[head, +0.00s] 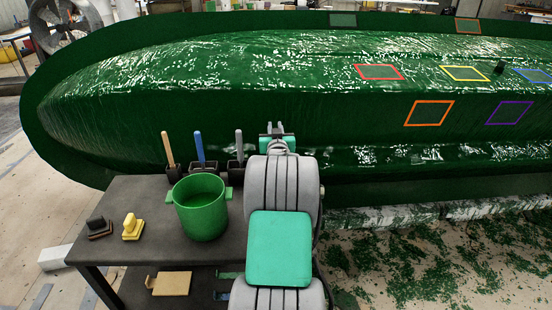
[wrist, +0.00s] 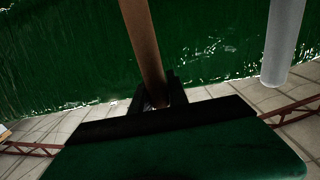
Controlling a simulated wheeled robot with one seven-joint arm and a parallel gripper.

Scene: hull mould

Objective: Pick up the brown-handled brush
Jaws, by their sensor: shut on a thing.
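In the wrist view a brown handle (wrist: 146,45) stands between the dark jaws of my gripper (wrist: 156,92), which is shut on it. The brush's head is not visible, so I cannot tell whether it still rests in a holder. In the head view my gripper (head: 277,134) is at the far right end of the row of brushes, in front of the green hull; my arm hides the brown-handled brush there.
Brushes with tan (head: 168,148), blue (head: 198,146) and grey (head: 239,144) handles stand in black holders on the dark table (head: 150,205). The grey handle also shows in the wrist view (wrist: 283,42). A green bucket (head: 202,215) is in front. The green hull (head: 220,100) lies behind.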

